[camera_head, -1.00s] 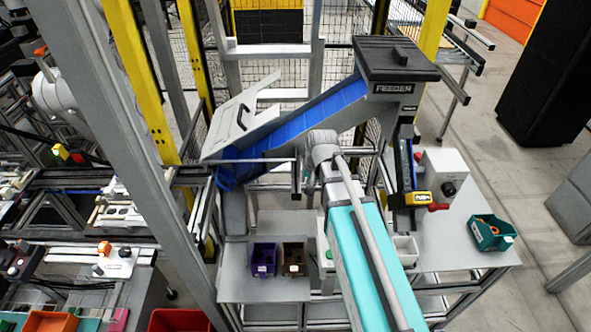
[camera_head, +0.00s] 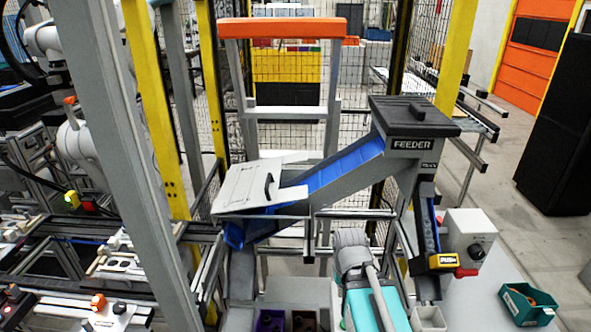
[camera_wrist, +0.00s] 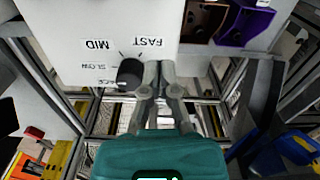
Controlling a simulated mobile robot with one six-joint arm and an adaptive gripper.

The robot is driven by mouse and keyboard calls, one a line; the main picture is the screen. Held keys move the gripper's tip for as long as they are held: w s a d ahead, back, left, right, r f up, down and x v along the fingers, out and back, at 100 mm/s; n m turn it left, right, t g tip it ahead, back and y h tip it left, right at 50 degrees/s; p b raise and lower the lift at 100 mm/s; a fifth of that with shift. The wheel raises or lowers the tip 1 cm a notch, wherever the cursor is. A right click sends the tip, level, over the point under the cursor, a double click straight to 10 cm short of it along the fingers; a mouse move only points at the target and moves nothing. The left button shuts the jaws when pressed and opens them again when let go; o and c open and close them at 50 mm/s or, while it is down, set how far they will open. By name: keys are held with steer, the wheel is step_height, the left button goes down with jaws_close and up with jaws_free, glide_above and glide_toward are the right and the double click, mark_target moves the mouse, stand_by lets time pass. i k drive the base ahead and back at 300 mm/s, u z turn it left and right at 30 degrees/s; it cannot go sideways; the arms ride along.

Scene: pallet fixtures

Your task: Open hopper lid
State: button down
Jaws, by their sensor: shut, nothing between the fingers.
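The hopper lid (camera_head: 252,187) is a light grey panel with a dark handle (camera_head: 269,185), at the lower left end of the feeder's blue conveyor (camera_head: 340,167) in the head view. Blue shows below the lid's front edge; I cannot tell how far the lid is raised. My arm stands in front of the feeder, to the lid's lower right, and hides the gripper tips in that view. In the wrist view my gripper (camera_wrist: 158,72) is shut and empty, beside a black dial (camera_wrist: 130,72) on a white box marked SLOW, MID and FAST. The lid is not recognisable there.
The black-topped feeder head (camera_head: 415,125) stands right of the lid. A grey post (camera_head: 130,150) and a yellow post (camera_head: 160,120) rise to its left. A purple bin (camera_wrist: 243,25) lies beyond the gripper in the wrist view. A green bin (camera_head: 527,303) sits at lower right.

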mark_target(249, 186)
steer(key=u, duration=0.4)
steer(key=k, duration=1.3)
steer(key=z, duration=0.5)
steer(key=i, duration=0.95)
steer(key=z, duration=0.05)
